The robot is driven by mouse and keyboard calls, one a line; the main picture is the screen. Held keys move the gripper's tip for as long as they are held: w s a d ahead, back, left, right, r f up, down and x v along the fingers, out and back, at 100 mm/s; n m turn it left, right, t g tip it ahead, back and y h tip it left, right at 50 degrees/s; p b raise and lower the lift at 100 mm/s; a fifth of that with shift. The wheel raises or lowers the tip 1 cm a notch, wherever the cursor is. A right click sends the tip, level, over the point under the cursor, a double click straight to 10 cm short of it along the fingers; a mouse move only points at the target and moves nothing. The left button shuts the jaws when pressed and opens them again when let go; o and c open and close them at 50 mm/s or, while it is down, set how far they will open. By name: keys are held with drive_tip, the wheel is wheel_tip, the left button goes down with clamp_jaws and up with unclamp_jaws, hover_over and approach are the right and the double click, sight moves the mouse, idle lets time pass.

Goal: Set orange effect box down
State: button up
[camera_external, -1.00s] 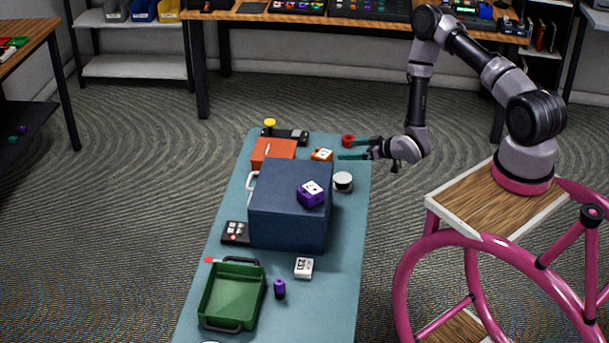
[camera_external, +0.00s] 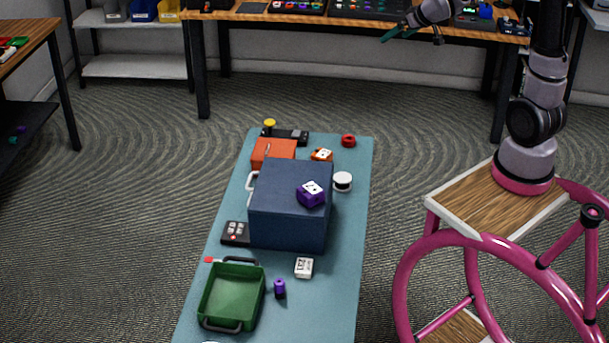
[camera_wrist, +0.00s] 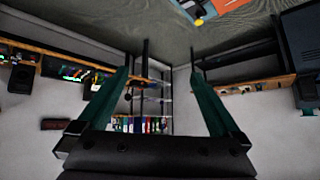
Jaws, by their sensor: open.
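The orange effect box (camera_external: 321,155) rests on the teal bench (camera_external: 353,215), behind the large dark blue box and partly hidden by it. My gripper (camera_external: 393,36) is raised high, well above and away from the bench to the upper right, in front of the back wooden table. In the wrist view my gripper (camera_wrist: 160,75) shows its two teal fingers spread apart with nothing between them. The orange effect box cannot be made out for certain in the wrist view.
The dark blue box (camera_external: 286,230) stands mid-bench with a purple effect box (camera_external: 311,194) on top. A red box (camera_external: 273,152), red ring (camera_external: 348,141), white spool (camera_external: 342,181), white box (camera_external: 304,267), purple cylinder (camera_external: 279,289) and green tray (camera_external: 232,322) share the bench.

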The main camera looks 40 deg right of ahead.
drive_tip(key=s+r+m, duration=0.1)
drive_tip(key=s+r, duration=0.2)
drive_tip(key=s, duration=0.5)
drive_tip(key=s+a+r+m+g+y, duration=0.1)
drive_tip(key=s+r, duration=0.3)
drive_tip(key=s, duration=0.4)
drive_tip(key=s+a+r+m, duration=0.1)
drive_tip(key=s+r, duration=0.2)
drive_tip(key=s, duration=0.5)
drive_tip(key=shift+s+r+m+g+y, duration=0.3)
drive_tip(key=shift+g+y, duration=0.1)
